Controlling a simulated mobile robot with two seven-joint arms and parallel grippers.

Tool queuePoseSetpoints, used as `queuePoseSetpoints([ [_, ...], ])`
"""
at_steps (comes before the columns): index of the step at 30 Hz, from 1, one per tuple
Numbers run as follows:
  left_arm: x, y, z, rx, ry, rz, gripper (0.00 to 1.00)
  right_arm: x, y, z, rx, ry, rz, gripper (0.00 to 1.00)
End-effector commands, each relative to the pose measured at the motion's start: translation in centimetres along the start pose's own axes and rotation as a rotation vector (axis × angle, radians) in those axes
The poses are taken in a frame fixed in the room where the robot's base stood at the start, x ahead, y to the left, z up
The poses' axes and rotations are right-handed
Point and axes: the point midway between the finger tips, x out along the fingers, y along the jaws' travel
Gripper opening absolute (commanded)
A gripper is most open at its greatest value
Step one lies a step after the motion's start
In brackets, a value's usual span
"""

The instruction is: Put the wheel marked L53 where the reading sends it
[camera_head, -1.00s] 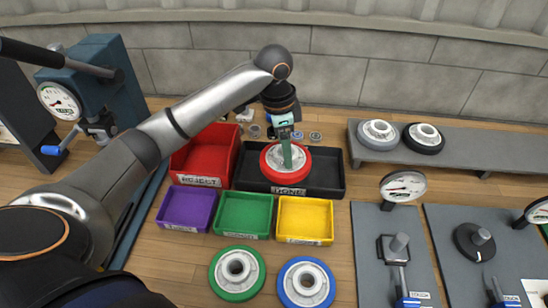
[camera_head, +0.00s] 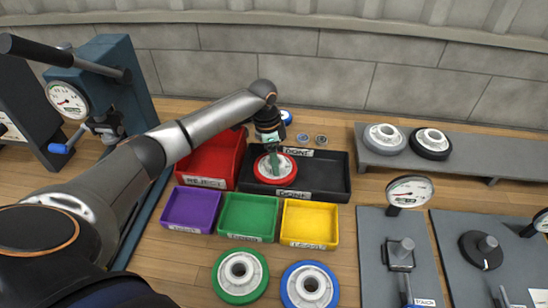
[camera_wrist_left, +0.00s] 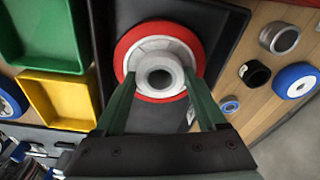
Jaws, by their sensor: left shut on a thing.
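A red-rimmed wheel with a pale hub (camera_head: 288,166) is in the left part of the black tray labelled DONE (camera_head: 328,180). My left gripper (camera_head: 273,163) comes down from above and is shut on the wheel's hub. The wrist view shows the red wheel (camera_wrist_left: 158,48) lying flat, with the two green fingers (camera_wrist_left: 160,84) on either side of its hub. I cannot tell whether the wheel touches the tray floor. I can read no L53 mark on any wheel. My right gripper is not in view.
A red REJECT bin (camera_head: 208,160) stands left of the tray. Purple (camera_head: 190,212), green (camera_head: 248,218) and yellow (camera_head: 309,225) bins stand in front. Green-rimmed (camera_head: 240,276) and blue-rimmed (camera_head: 310,286) wheels lie nearer. Grey (camera_head: 385,137) and black (camera_head: 430,142) wheels rest on a shelf.

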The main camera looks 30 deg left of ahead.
Motion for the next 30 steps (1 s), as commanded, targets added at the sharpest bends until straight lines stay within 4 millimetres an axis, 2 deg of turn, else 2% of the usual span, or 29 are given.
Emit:
queuePoseSetpoints([
  [8,0.2,0.0,0.0,0.000,0.002,-0.001,0.00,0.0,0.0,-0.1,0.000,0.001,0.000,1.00],
  [9,0.2,0.0,0.0,0.000,0.000,0.000,0.78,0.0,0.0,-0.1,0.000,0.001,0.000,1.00],
  [15,0.2,0.0,0.0,0.000,0.000,0.000,1.00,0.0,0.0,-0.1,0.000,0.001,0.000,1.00],
  [24,-0.1,0.0,0.0,0.000,0.000,-0.001,1.00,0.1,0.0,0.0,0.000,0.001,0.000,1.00],
  [26,-0.7,0.0,0.0,-0.001,0.001,-0.001,1.00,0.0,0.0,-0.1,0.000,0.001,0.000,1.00],
  [30,-3.2,-0.1,0.0,0.000,0.002,-0.004,1.00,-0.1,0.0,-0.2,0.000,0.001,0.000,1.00],
])
